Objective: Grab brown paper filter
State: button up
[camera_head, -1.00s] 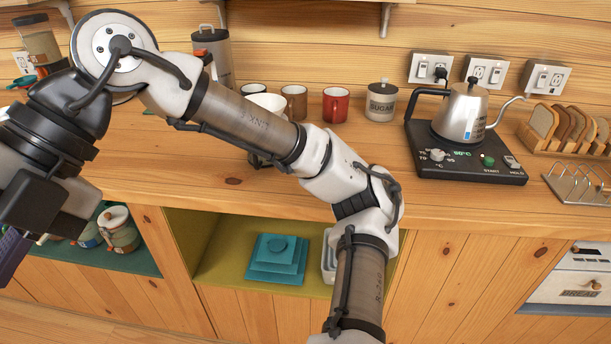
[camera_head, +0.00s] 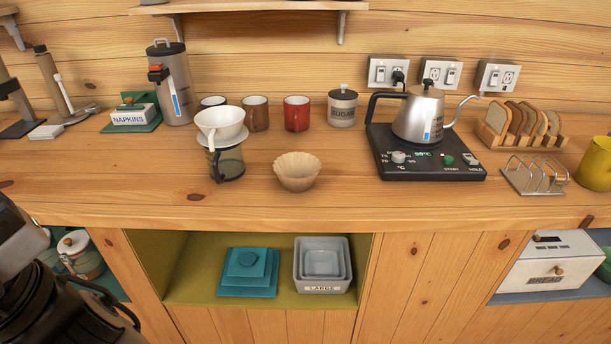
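The brown paper filter (camera_head: 297,172) stands upright on the wooden counter, near its front edge. It is a pale tan, fluted cup, open at the top. My gripper is not in view; only part of my arm shows at the lower left, well apart from the filter. Nothing touches the filter.
Mugs (camera_head: 297,113) and a sugar jar (camera_head: 342,107) stand behind the filter. A kettle (camera_head: 417,115) on a black heating base (camera_head: 425,165) is to the right. A tall canister (camera_head: 172,85) stands at left. The counter (camera_head: 340,205) around the filter is clear.

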aim_at(297, 171)
jog(key=j+z, duration=0.15)
jog(key=z, duration=0.2)
jog(key=j+z, duration=0.15)
jog(key=z, duration=0.2)
jog(key=j+z, duration=0.2)
jog(key=z, duration=0.15)
jog(key=j+z, duration=0.25)
jog(key=j, duration=0.2)
jog(key=k+j+z, duration=0.25)
jog(key=j, duration=0.55)
jog(key=k+j, duration=0.15)
jog(key=j, duration=0.15)
jog(key=j+z, duration=0.1)
jog(key=j, duration=0.25)
jog(key=i+j, duration=0.15)
jog(key=i, duration=0.2)
